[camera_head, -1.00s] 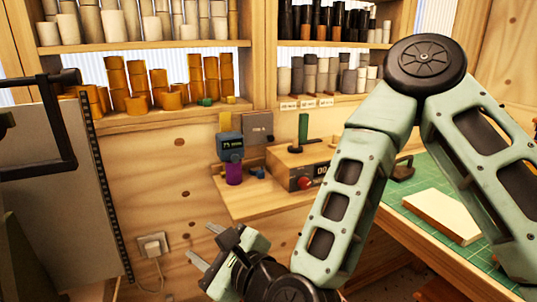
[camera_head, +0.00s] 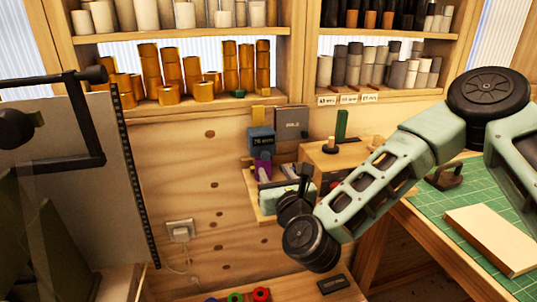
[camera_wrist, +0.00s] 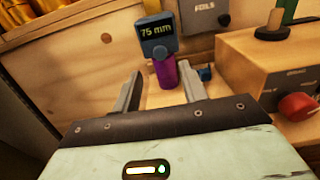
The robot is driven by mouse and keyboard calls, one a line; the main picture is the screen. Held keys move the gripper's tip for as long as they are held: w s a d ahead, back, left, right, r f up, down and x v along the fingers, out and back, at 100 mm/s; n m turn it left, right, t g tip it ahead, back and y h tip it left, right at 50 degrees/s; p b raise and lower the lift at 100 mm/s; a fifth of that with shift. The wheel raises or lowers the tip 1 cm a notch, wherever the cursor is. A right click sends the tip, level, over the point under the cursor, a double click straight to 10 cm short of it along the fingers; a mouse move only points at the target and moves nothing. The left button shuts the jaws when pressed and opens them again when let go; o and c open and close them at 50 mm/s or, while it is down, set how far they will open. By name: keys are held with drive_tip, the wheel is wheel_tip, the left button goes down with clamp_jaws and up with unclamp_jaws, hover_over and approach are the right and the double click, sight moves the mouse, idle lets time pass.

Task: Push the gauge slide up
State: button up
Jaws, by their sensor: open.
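The gauge has a blue-grey head (camera_head: 261,141) on the small wooden shelf by the wall. In the wrist view the gauge head (camera_wrist: 159,37) reads "75 mm", with a yellow piece (camera_wrist: 152,6) rising behind its top. A purple cylinder (camera_wrist: 165,72) stands below the head; it also shows in the head view (camera_head: 263,166). My gripper (camera_wrist: 160,68) is open, its fingers spread to the left and right of the cylinder's line, below the display. I cannot tell whether they touch anything. In the head view my gripper (camera_head: 280,179) is partly hidden by my wrist.
A wooden box with a red knob (camera_wrist: 298,106) stands close right of my gripper. A grey "FOILS" box (camera_wrist: 206,14) is on the wall behind. A small blue part (camera_wrist: 205,73) lies by the right finger. A green cutting mat (camera_head: 418,202) covers the right bench.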

sight(266, 157)
drive_tip(key=p+x, duration=0.1)
drive_tip(key=x, duration=0.6)
drive_tip(key=shift+w+f+p, duration=0.1)
drive_tip(key=shift+p, duration=0.3)
